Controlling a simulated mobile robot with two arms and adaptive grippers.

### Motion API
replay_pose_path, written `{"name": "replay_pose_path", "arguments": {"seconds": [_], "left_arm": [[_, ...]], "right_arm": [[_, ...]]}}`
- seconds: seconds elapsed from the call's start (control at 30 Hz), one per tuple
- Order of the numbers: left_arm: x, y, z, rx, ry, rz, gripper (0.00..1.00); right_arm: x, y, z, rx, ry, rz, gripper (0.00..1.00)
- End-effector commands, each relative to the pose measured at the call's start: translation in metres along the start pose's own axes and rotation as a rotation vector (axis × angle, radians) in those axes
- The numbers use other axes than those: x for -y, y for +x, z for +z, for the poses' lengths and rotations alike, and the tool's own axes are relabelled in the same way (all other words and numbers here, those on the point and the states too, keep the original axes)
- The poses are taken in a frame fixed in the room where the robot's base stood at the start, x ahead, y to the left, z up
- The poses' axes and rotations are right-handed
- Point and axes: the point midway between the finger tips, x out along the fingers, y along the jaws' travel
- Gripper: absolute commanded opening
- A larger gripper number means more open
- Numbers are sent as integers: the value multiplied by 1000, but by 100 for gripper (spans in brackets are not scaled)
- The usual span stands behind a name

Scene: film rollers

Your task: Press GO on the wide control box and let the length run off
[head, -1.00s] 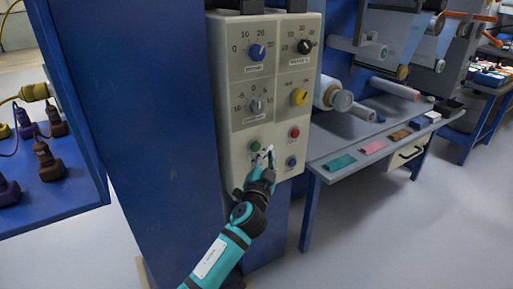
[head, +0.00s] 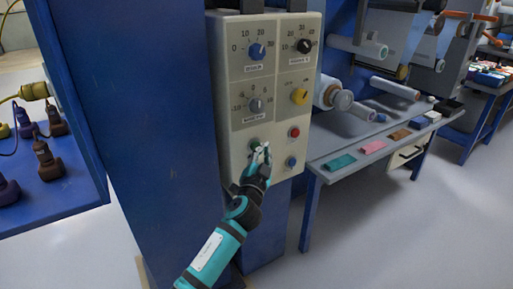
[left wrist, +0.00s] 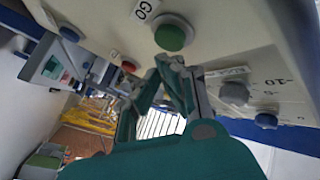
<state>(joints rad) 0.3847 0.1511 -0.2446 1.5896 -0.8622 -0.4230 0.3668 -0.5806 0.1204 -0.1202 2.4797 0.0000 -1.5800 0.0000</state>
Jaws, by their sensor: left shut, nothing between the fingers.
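The wide control box (head: 268,100) is a cream panel on a blue post, with several knobs and buttons. Its green GO button (head: 254,144) is at the lower left of the panel. It also shows in the left wrist view (left wrist: 173,34), with the GO label beside it. My left gripper (head: 262,150) is shut and empty, close in front of the panel at the green button. In the left wrist view its fingertips (left wrist: 172,65) are just below the button; I cannot tell whether they touch it. My right gripper is not in view.
The red button (head: 294,132) and blue button (head: 291,162) are right of my gripper. A bench (head: 330,172) with coloured pieces and film rolls (head: 362,112) stands to the right. A blue shelf with dark tools (head: 48,160) is at the left. The floor at right is clear.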

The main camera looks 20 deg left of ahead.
Motion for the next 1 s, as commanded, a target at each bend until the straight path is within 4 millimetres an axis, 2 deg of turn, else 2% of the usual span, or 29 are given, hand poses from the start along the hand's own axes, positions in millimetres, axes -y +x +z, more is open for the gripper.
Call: {"name": "replay_pose_path", "arguments": {"seconds": [1.0], "left_arm": [[4,6,5,1,0,0,0]], "right_arm": [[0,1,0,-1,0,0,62]]}}
